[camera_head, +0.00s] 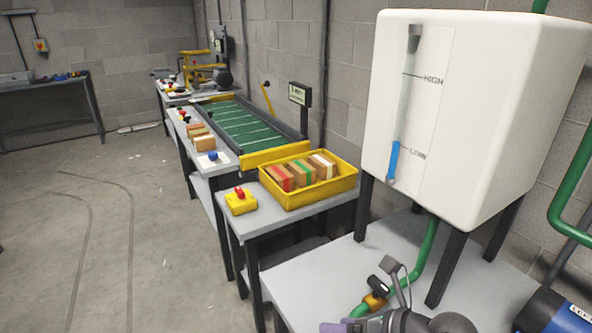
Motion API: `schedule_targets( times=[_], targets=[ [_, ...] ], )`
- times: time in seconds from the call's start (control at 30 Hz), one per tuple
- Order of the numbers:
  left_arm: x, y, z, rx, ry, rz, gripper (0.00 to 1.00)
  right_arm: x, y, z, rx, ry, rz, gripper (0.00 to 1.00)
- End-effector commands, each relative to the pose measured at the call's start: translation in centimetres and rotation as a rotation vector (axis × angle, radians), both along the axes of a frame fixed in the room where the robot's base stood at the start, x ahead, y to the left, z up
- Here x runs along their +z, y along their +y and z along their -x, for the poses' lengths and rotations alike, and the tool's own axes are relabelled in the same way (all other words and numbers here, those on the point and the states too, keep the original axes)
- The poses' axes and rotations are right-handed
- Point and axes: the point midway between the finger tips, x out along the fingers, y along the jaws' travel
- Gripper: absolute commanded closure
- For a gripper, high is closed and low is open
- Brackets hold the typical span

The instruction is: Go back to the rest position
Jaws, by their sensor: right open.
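My right gripper (392,278) shows at the bottom right, at the end of my dark arm that comes in from the lower edge. It is open and looks empty. It is in front of the near grey table (310,285), close in the picture to a green pipe (425,250) with a brass-coloured valve (375,301). I cannot tell whether it touches the valve. My left gripper is not in view.
A white tank (490,110) marked HIGH and LOW stands on dark legs on the near table. A yellow tray (312,199) of boxes and a yellow box with a red knob (240,201) stand beyond. A green conveyor (240,130) follows. The floor (100,220) at left is clear.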

Motion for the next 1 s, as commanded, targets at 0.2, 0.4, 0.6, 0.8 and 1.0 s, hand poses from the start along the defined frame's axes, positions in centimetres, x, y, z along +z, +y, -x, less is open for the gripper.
schedule_targets(
  times=[0.2, 0.4, 0.6, 0.8, 1.0],
  targets=[
    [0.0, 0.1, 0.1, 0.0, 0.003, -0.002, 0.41, 8.7, 4.0, 0.0, -0.407, 0.097, -0.864, 0.26],
    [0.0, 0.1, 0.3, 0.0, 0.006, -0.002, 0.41, 4.5, -5.8, 1.8, -1.396, 0.525, -1.532, 0.26],
    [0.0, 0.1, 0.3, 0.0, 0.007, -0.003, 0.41, -3.2, -8.4, 10.1, -2.082, 0.928, -1.541, 0.26],
    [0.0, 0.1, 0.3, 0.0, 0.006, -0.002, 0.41, -6.4, -7.3, 18.8, -2.529, 1.279, -1.326, 0.26],
    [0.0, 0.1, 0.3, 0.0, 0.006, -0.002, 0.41, -12.4, -6.9, 19.8, 2.546, -1.296, 1.178, 0.26]
  ],
)
